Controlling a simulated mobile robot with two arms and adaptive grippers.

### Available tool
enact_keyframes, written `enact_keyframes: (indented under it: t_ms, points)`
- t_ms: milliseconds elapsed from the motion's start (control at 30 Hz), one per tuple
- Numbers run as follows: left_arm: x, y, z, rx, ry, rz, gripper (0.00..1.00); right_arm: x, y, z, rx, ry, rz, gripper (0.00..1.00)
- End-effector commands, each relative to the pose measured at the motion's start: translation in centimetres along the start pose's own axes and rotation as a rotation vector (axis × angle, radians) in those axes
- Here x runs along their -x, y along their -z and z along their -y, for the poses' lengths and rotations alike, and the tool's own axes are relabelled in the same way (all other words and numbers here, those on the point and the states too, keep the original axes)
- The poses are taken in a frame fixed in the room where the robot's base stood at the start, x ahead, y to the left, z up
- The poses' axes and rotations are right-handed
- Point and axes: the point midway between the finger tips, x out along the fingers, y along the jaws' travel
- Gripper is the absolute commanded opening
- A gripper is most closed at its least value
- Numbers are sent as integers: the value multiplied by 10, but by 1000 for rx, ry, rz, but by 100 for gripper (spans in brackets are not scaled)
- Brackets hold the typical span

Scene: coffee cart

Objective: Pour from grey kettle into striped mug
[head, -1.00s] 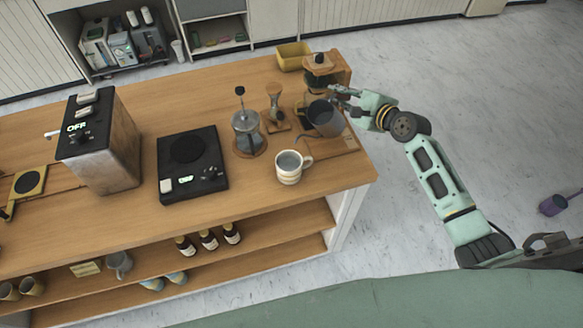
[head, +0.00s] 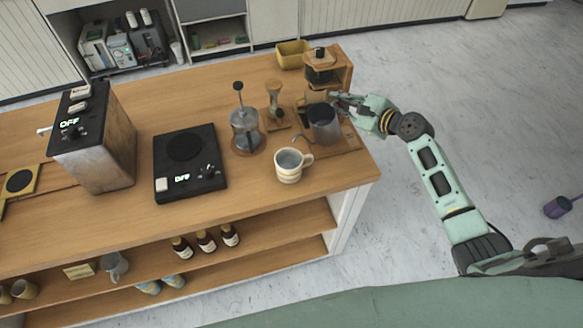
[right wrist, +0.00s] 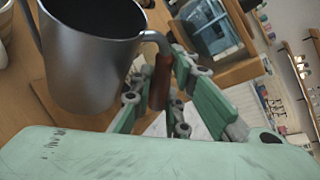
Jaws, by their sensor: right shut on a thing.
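The grey kettle (head: 324,127) is at the right end of the counter, nearly upright, with its thin spout pointing left toward the mug. My right gripper (head: 343,101) is shut on its handle. In the right wrist view the kettle (right wrist: 92,62) fills the upper left, and the gripper (right wrist: 160,92) closes around the brown handle grip. The striped mug (head: 289,170) stands upright on the counter, in front and to the left of the kettle, with its handle to the right. Greyish contents show inside it. My left gripper is not in view.
A French press (head: 245,130) and an hourglass-shaped brewer (head: 275,108) stand left of the kettle. A wooden grinder-like stand (head: 325,72) is behind it. The counter's right edge is close to the kettle.

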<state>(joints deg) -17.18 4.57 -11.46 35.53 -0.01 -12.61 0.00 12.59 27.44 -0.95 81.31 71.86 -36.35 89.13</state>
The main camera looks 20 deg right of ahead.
Motion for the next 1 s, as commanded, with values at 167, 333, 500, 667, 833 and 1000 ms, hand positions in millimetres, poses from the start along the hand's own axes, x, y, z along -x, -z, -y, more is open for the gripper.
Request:
enact_keyframes:
  t_ms: [167,333,500,667,833,1000]
  points:
    - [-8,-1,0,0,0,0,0,-4,6,-3,-44,-8,12,0]
    - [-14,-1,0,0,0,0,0,-7,12,-9,-86,-23,20,0]
    - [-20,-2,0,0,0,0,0,-10,18,-14,-127,-37,28,0]
    - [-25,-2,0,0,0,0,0,-12,24,-18,-165,-48,37,0]
    - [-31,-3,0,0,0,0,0,-15,30,-22,-206,-62,44,0]
    - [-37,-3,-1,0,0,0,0,-18,36,-27,-246,-76,53,0]
